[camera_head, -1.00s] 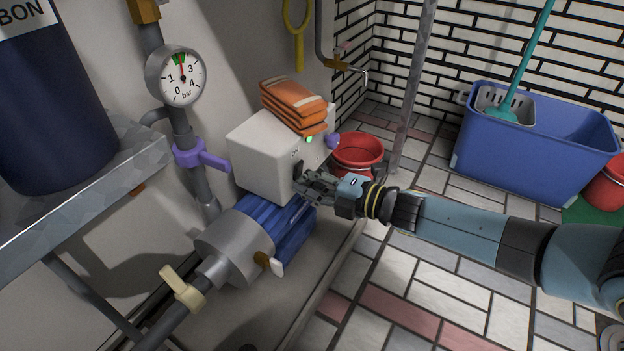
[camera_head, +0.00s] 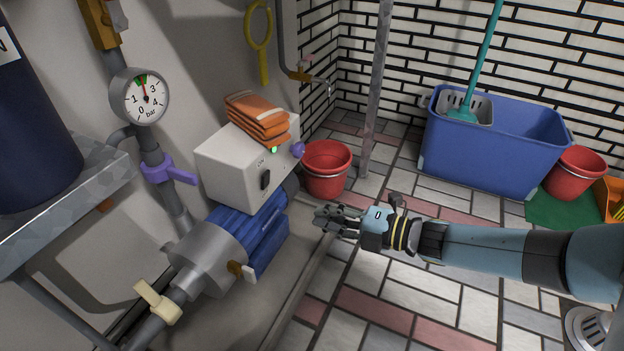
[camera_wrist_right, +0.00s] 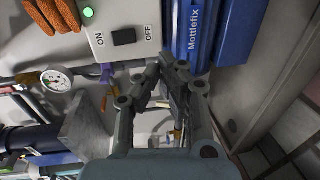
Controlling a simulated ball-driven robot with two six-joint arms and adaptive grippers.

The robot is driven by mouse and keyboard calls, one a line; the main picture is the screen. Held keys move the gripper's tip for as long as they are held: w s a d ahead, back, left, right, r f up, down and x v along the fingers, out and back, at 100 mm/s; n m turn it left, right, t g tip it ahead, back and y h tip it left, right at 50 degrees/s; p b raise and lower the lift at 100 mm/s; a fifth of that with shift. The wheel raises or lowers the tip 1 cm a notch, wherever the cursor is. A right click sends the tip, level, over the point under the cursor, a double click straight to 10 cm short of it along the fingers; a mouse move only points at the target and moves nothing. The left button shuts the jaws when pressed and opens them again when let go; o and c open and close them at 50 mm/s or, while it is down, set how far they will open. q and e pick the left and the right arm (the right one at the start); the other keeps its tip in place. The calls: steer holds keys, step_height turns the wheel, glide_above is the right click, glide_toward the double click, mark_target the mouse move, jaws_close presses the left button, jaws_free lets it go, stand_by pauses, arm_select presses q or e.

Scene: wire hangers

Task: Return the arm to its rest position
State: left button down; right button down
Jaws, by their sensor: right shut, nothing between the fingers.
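My right gripper (camera_head: 325,218) is shut and empty, in the air to the right of the blue pump motor (camera_head: 262,240). Its arm comes in from the right edge of the head view. The right wrist view shows its fingers (camera_wrist_right: 165,75) close together below the white switch box (camera_wrist_right: 118,28). The box, also in the head view (camera_head: 232,172), has a black ON/OFF switch (camera_wrist_right: 124,37) and a lit green lamp (camera_wrist_right: 88,13). The gripper is apart from the switch. My left gripper is not in view.
Folded orange cloths (camera_head: 258,118) lie on the box. A red bucket (camera_head: 326,168) stands behind the gripper. A blue tub (camera_head: 490,155) with a teal-handled mop is at the back right. A metal pole (camera_head: 374,90) stands between them. The tiled floor below the arm is mostly clear.

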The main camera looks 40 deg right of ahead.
steer(key=shift+s+d+f, duration=0.1)
steer(key=shift+s+d, duration=0.1)
steer(key=shift+s, duration=0.25)
steer(key=shift+s+d+f, duration=0.1)
steer(key=shift+s+d, duration=0.05)
steer(key=shift+s, duration=0.3)
